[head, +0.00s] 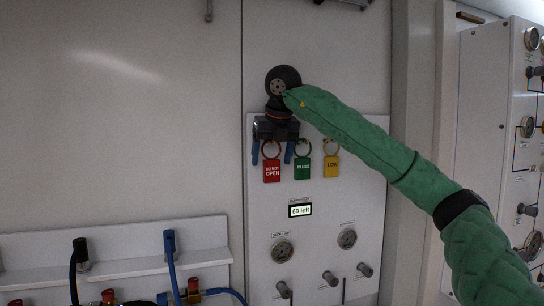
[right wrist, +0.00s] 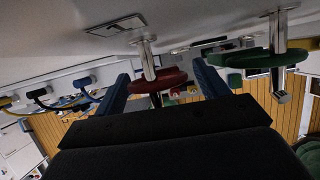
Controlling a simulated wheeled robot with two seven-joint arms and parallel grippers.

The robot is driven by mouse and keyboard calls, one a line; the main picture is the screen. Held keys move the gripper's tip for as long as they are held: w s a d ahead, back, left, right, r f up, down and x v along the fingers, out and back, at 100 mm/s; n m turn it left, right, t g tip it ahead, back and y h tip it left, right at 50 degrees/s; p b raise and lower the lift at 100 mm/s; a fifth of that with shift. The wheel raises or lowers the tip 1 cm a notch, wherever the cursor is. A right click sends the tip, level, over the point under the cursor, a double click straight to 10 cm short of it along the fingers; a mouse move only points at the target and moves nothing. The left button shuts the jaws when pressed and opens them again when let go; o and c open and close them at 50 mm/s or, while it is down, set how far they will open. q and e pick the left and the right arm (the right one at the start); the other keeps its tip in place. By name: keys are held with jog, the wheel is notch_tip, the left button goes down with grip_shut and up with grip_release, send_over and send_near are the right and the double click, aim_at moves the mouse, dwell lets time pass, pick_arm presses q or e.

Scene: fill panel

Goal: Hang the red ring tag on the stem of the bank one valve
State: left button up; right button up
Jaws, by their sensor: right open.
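The red ring tag (head: 271,171), reading "DO NOT OPEN", hangs on the white panel at the left of a row of tags. In the right wrist view its red ring (right wrist: 170,80) is on a metal peg (right wrist: 148,60). My right gripper (head: 271,154) is open, its two blue fingers on either side of the red tag's ring. In the wrist view the fingers (right wrist: 162,80) stand apart, left and right of the red ring. Low on the panel are several valve knobs (head: 331,278); I cannot tell which is bank one. My left gripper is not in view.
A green tag (head: 303,167) and a yellow tag (head: 331,166) hang right of the red one, the green close to my right finger. Below are a small display (head: 300,210) and two gauges (head: 283,250). Hoses (head: 170,260) hang from a rail at lower left.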

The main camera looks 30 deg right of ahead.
aim_at(272, 142)
jog(key=shift+r, duration=0.15)
jog(key=shift+s+a+r+b, duration=0.15)
jog(key=shift+s+r+b, duration=0.2)
jog(key=shift+r, duration=0.3)
jog(key=shift+r+b, duration=0.3)
jog(key=shift+r, duration=0.05)
jog(key=shift+b+v, duration=0.3)
jog(key=shift+v, duration=0.55)
jog(key=shift+s+a+r, duration=0.15)
jog(key=shift+r, duration=0.4)
jog(key=shift+v, duration=0.9)
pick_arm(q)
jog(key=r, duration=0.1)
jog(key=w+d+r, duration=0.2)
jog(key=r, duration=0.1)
pick_arm(e)
jog(key=shift+s+r, duration=0.1)
jog(key=shift+r, duration=0.25)
